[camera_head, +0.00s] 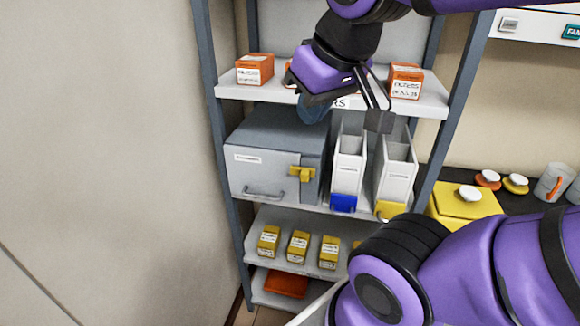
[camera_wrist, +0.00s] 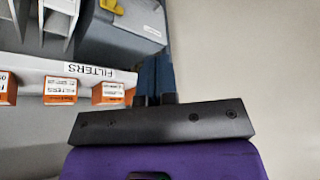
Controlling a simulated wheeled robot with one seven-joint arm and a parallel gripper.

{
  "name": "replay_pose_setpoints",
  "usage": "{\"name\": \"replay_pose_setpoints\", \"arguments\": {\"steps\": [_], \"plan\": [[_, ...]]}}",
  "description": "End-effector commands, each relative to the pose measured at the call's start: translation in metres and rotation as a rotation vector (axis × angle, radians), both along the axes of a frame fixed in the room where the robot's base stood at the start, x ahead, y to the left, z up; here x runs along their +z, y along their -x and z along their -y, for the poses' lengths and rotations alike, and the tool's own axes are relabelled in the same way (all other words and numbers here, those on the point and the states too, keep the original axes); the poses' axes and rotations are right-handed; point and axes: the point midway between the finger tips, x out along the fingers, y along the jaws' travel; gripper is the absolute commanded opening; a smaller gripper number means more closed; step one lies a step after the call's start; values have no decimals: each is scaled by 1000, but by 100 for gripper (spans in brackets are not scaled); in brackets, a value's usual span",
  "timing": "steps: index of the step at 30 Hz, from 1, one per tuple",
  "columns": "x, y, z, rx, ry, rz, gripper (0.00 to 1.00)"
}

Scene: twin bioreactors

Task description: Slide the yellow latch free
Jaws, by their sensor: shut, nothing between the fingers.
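The yellow latch (camera_head: 301,174) sits on the front right of a grey box (camera_head: 250,170) on the middle shelf. In the wrist view, the latch (camera_wrist: 112,6) shows at the top edge, cut off by the frame, on the grey box (camera_wrist: 120,35). My gripper (camera_head: 313,110) is up by the top shelf's front edge, apart from the latch and above it in the head view. Its blue fingers (camera_wrist: 155,75) are shut together with nothing between them. My wrist hides part of the top shelf.
The top shelf (camera_head: 232,92) carries orange-and-white filter boxes (camera_head: 405,80) close to my gripper. White file holders (camera_head: 348,165) stand right of the grey box. Yellow boxes (camera_head: 298,246) line the shelf below.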

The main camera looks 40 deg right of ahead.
Motion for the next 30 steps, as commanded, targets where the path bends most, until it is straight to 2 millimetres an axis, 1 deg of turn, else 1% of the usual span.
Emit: {"name": "replay_pose_setpoints", "arguments": {"steps": [2, 5, 8, 12, 17, 23, 27, 30], "plan": [[2, -5, 1, 10, 9, -16, 0], [5, -19, 2, 36, 33, -57, 0], [9, -40, 5, 81, 73, -122, 0], [11, -76, 10, 158, 128, -227, 0], [7, -119, 16, 250, 181, -348, 0], [-9, -174, 25, 368, 232, -500, 0], [-28, -211, 32, 453, 255, -607, 0], [-43, -235, 36, 509, 266, -676, 0]]}}
